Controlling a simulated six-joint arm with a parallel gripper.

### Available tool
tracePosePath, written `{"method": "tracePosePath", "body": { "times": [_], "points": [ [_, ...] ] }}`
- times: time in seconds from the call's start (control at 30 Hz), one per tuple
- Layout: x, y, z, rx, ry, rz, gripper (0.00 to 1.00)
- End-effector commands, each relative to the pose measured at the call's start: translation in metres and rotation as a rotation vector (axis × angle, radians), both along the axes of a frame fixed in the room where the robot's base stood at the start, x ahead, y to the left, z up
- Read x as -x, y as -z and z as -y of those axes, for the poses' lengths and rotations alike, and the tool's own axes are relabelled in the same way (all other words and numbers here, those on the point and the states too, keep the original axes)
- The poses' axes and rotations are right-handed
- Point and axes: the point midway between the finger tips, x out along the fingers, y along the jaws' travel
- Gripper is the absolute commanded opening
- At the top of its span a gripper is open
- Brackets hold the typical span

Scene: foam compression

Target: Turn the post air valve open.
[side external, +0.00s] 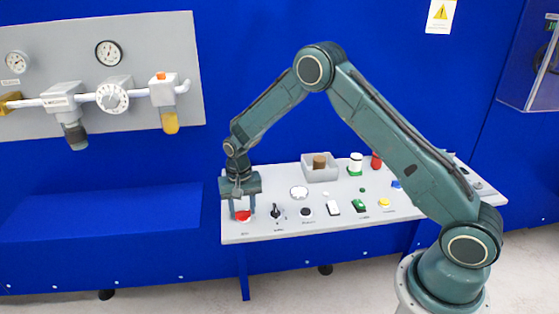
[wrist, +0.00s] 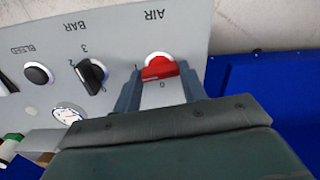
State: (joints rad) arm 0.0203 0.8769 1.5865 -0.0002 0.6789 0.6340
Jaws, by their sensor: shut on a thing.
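The air valve is a red knob (side external: 243,216) at the left end of the grey control panel. In the wrist view my gripper (wrist: 160,80) is shut on the red knob. Part of the knob's lower side is hard to make out between the fingers.
A black selector knob (side external: 276,211) marked "BAR" stands close beside the valve, with more buttons to the right. A round gauge (side external: 299,193) and a grey tray (side external: 321,173) lie behind. A blue wall is at the back; air units hang on a grey board (side external: 150,60).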

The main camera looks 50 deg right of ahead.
Motion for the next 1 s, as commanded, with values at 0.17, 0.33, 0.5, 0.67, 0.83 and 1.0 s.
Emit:
{"method": "tracePosePath", "body": {
  "times": [0.17,0.33,0.5,0.67,0.83,1.0],
  "points": [
    [-0.0010,-0.0016,0.0000,0.000,0.090,0.004,0.19],
    [-0.0011,-0.0017,0.0001,0.000,0.135,0.004,0.19],
    [-0.0012,-0.0018,0.0001,0.000,0.149,0.004,0.19],
    [-0.0012,-0.0018,0.0002,0.000,0.149,0.004,0.19],
    [-0.0013,-0.0019,0.0003,0.001,0.149,0.004,0.52],
    [-0.0007,-0.0011,0.0002,0.001,0.148,0.002,0.64]
  ]
}}
